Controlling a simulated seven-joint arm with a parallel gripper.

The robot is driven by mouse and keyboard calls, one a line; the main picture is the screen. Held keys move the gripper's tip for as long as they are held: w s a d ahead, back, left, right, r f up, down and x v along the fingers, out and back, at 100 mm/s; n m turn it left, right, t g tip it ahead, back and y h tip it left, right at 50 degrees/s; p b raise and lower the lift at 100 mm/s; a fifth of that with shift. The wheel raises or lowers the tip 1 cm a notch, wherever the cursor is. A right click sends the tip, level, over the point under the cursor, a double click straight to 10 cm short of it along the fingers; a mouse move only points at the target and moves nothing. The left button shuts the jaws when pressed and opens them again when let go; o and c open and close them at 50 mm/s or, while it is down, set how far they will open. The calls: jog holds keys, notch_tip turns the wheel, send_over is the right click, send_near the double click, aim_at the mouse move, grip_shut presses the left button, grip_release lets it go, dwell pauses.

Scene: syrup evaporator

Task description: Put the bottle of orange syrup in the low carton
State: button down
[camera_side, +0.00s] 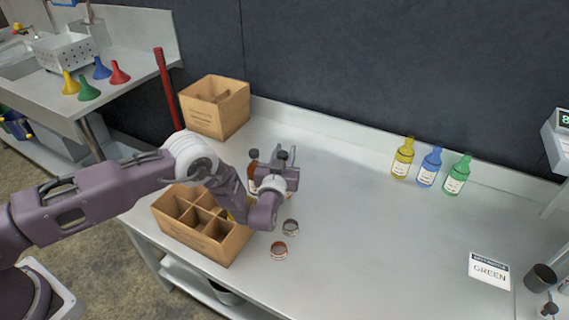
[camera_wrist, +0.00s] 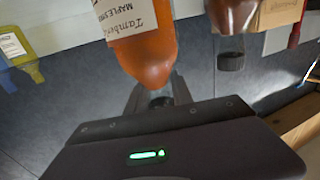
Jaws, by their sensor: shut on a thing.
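The orange syrup bottle (camera_wrist: 145,50), with a white label, fills the top of the wrist view. Its tapered shoulder runs down into the fingers of my gripper (camera_wrist: 160,97), which is shut on the neck. In the side view my gripper (camera_side: 280,160) is over the table, just right of and behind the low carton (camera_side: 185,235); my arm mostly hides the held bottle there. The low carton is open and divided into compartments. My arm covers part of it, and something yellow shows inside.
A dark reddish bottle (camera_side: 252,178) with a black cap stands beside my gripper. A taller carton (camera_side: 215,108) is behind. Two small rings (camera_side: 279,251) (camera_side: 290,227) lie near the low carton. Yellow (camera_side: 402,160), blue (camera_side: 429,168) and green (camera_side: 456,176) bottles stand at the back right; mid-table is clear.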

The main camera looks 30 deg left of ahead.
notch_tip(320, 180, up, 15)
jog(key=w+a+r+m+h, duration=0.1)
jog(key=a+r+m+h, duration=0.4)
jog(key=a+h, duration=0.3)
jog(key=s+a+f+m+g+h, duration=0.25)
jog(key=s+a+m+h, duration=0.2)
jog(key=s, duration=0.35)
jog(key=s+a+f+m+g+h, duration=0.1)
jog(key=s+a+m+g+h, duration=0.2)
jog(key=s+a+h, duration=0.4)
notch_tip(320, 180, down, 19)
jog(key=s+d, duration=0.1)
jog(key=s, duration=0.1)
jog(key=shift+s+d+r+m+y, duration=0.15)
jog(key=shift+s+d+m+y, duration=0.05)
jog(key=shift+m+y, duration=0.15)
jog(key=c, duration=1.1)
grip_release()
